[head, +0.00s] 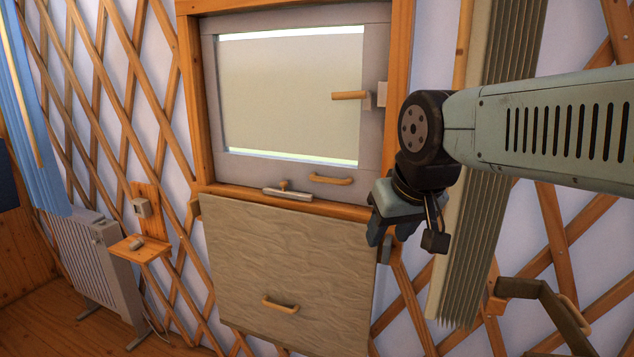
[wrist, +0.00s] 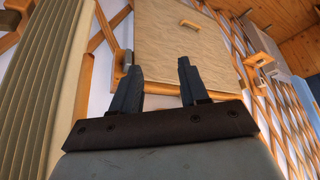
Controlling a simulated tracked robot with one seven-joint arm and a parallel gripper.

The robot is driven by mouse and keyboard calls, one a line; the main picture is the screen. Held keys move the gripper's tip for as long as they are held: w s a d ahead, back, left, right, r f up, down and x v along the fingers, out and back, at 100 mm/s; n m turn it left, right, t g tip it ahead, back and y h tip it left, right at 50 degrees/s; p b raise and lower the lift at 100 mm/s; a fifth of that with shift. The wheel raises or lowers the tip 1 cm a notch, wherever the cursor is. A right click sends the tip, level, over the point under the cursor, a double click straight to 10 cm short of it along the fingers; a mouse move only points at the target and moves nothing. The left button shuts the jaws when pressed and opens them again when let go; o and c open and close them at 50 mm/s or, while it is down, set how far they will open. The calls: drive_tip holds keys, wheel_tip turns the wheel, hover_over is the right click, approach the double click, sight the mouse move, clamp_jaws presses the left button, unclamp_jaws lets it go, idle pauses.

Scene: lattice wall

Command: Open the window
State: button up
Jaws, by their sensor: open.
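The window (head: 208,95) has a grey frame set in a wooden surround and a pale pane, in the head view. A wooden lever handle (head: 348,95) points left from a mount on its right side. A small wooden pull handle (head: 330,180) is on the lower rail. A metal piece with a knob (head: 287,192) lies along the bottom edge. My gripper (head: 378,238) hangs to the right of the window's lower right corner, apart from it and pointing down. In the wrist view my gripper (wrist: 156,82) is open, with nothing between the fingers.
A textured panel (head: 290,250) with a wooden handle (head: 281,305) is below the window; it also shows in the wrist view (wrist: 185,45). A pleated strip (head: 475,240) hangs at the right. A radiator (head: 95,260) and small wooden shelf (head: 140,248) stand left.

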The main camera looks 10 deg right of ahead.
drive_tip(key=n, duration=0.1)
drive_tip(key=m+t+h, duration=0.3)
drive_tip(key=m+h, duration=1.1)
drive_tip(key=m, duration=1.6)
approach(326, 181)
drive_tip(key=x, duration=0.9)
drive_tip(key=shift+d, duration=0.15)
